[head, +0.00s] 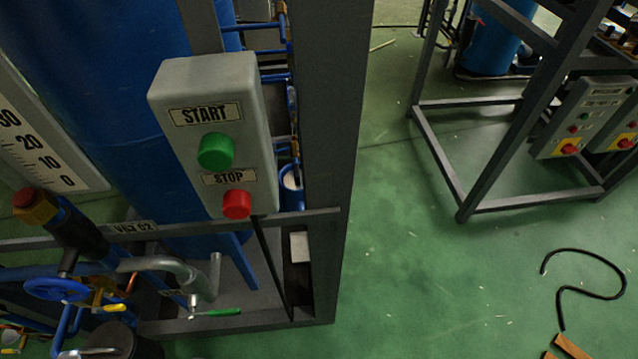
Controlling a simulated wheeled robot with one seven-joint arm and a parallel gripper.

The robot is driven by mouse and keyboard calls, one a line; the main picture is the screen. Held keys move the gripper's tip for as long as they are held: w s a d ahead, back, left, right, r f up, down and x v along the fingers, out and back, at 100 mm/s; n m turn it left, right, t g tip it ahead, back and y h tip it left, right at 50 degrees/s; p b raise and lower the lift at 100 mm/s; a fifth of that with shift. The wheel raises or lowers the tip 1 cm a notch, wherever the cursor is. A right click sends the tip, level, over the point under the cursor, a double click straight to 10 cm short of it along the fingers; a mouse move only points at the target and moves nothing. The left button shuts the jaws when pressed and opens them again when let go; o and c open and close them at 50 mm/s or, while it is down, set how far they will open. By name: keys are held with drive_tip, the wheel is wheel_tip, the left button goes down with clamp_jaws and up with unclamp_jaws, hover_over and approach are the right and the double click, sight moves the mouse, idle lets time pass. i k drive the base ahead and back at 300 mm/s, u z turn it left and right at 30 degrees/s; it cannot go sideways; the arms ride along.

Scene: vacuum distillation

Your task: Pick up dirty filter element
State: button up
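I cannot make out a dirty filter element for sure in the head view. A small round part with a pale face and blue rim (291,181) shows behind the frame post, partly hidden, and I cannot tell what it is. A dark cylinder (128,343) at the bottom left is cut off by the picture edge. My gripper is not in view.
A grey START/STOP box (222,95) is on the metal frame (325,150) before a blue tank (100,90). A blue valve wheel (56,289) and pipes fill the lower left. Green floor (410,270) is open at right, with a black hose (590,255) and another frame (500,200).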

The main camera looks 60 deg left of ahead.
sight(293, 178)
drive_tip(key=z, duration=0.15)
drive_tip(key=i, duration=0.95)
drive_tip(key=u, duration=2.5)
